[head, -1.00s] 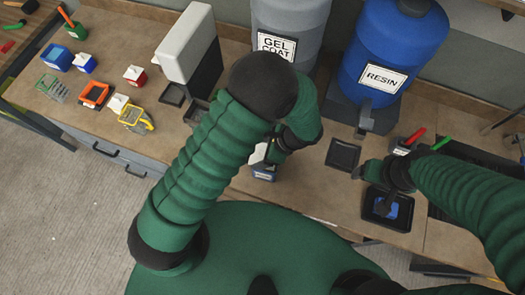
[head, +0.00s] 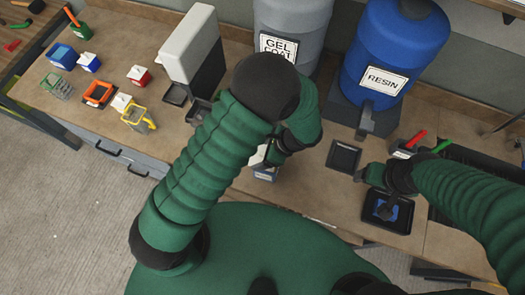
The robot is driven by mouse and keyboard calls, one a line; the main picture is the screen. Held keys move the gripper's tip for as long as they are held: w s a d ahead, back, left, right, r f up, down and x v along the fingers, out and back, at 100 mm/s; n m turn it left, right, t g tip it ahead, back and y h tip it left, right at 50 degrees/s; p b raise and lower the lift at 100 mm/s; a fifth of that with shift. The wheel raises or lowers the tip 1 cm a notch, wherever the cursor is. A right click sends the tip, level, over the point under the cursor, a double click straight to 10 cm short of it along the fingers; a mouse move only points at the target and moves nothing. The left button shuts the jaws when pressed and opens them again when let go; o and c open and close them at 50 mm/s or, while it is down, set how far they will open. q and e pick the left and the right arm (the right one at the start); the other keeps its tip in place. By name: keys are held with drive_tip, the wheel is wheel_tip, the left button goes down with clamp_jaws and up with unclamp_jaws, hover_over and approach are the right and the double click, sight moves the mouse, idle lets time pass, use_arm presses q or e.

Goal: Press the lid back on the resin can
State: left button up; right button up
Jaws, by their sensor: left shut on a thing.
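My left gripper (head: 272,158) is shut on a small white and blue container (head: 265,174) at the bench's front edge, mostly hidden behind my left arm. Whether this is the resin can is unclear. My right gripper (head: 387,208) points down over a black square tray (head: 373,219) at the right. A flat blue piece (head: 403,215) shows in that tray, under and around the dark fingertips. It may be the lid, but I cannot tell. Whether the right fingers are shut on it or only touch it is hidden. A large blue drum (head: 393,50) labelled RESIN stands behind.
A grey drum (head: 290,20) labelled GEL COAT stands left of the blue one. An empty black tray (head: 343,158) lies between the grippers. A white and black dispenser (head: 192,45) stands left of my arm. Small coloured containers (head: 100,94) lie on the left of the bench.

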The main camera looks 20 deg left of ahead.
use_arm(q)
drive_tip(key=shift+d, duration=0.55)
use_arm(e)
drive_tip(key=shift+d+f, duration=0.15)
drive_tip(key=shift+d, duration=0.45)
drive_tip(key=shift+a, duration=0.1)
use_arm(q)
drive_tip(key=shift+a, duration=0.2)
use_arm(e)
drive_tip(key=shift+a, duration=0.35)
use_arm(q)
drive_tip(key=shift+d, duration=0.15)
use_arm(e)
drive_tip(key=shift+d, duration=0.15)
use_arm(q)
drive_tip(key=shift+d, duration=0.3)
use_arm(e)
drive_tip(key=shift+d, duration=0.15)
use_arm(q)
drive_tip(key=shift+a, duration=0.1)
drive_tip(key=o, duration=1.3)
